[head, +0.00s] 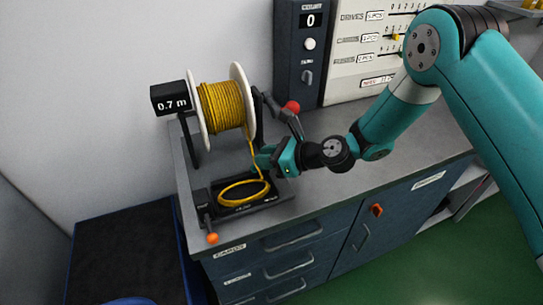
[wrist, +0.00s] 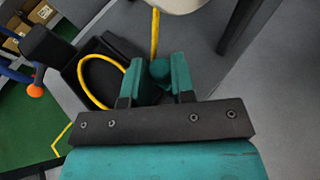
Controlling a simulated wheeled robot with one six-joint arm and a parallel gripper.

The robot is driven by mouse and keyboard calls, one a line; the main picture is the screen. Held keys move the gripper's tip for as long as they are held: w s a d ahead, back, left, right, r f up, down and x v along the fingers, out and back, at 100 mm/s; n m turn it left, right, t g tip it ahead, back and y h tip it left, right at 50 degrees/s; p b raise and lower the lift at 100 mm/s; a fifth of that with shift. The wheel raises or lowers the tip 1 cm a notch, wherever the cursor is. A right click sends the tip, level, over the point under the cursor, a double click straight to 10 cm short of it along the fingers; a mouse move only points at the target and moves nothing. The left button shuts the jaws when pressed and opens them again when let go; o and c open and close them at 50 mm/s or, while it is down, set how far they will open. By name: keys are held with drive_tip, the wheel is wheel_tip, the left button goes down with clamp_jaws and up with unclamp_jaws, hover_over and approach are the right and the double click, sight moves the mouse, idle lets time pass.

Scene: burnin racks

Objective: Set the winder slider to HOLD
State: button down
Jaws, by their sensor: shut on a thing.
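The winder carries a white spool of yellow cable (head: 222,106) above a black base tray (head: 262,205). Cable runs down from the spool to a loop in the tray. My gripper (head: 268,159) is at the right rear of the base, below the spool. In the wrist view, the two teal fingers of my gripper (wrist: 158,80) are closed on a round teal knob (wrist: 159,70), which looks like the slider's knob. Its track is hidden by the fingers, and I cannot read a HOLD mark or tell the knob's position.
A counter box (head: 171,98) reads 0.7 m. A red-knobbed crank (head: 292,107) stands right of the spool, close to my gripper. An orange-knobbed lever (head: 212,238) is at the tray's front left. A dark panel (head: 307,60) reads 0. The worktop (head: 345,190) is clear to the right.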

drive_tip(key=shift+w+d, duration=0.1)
drive_tip(key=shift+w, duration=0.05)
drive_tip(key=c, duration=1)
unclamp_jaws()
drive_tip(key=shift+d, duration=0.2)
drive_tip(key=shift+a, duration=0.1)
drive_tip(key=b+v, duration=0.3)
drive_tip(key=v, duration=1.4)
